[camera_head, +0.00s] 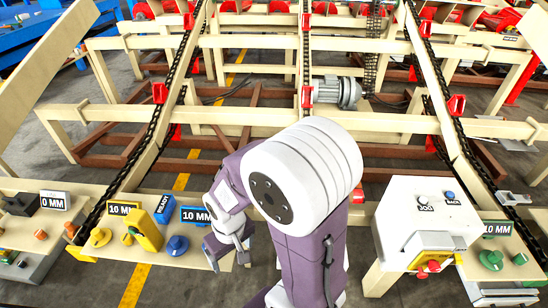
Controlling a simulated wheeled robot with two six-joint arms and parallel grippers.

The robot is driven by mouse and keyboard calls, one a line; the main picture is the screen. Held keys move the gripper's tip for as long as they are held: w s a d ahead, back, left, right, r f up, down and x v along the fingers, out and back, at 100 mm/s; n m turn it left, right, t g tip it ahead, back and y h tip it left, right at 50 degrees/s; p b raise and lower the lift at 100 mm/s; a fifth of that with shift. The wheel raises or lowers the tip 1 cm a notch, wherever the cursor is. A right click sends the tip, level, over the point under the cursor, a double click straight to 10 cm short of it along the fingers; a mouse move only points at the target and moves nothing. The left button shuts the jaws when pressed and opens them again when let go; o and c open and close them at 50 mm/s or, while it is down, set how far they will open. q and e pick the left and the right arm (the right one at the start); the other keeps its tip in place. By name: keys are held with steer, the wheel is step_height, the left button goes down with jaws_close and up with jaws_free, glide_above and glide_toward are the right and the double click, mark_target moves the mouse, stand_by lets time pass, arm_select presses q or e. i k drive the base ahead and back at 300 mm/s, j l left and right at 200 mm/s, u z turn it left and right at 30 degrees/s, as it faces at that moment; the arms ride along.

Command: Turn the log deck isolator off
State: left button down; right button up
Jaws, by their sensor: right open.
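A white control box (405,215) stands at the right on a beige post. Its top carries a black-and-white knob marked JOG (424,203) and a blue button marked BACK (450,195). A red handle (430,267) on a yellow plate shows at the box's lower front and looks like a rotary isolator. Its exact position and any label on it are too small to read. My right gripper (231,262) is open and empty, pointing down left of the box, well apart from the red handle. My left gripper is not in view.
A beige bench (150,205) at the left holds yellow and blue pieces with 10 MM signs. Another bench (500,240) at the right holds green pieces. Beige deck beams (250,115) with chains and a grey motor (338,92) lie behind. My arm hides the centre.

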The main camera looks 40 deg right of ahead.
mark_target(434, 266)
steer(key=z, duration=3.35)
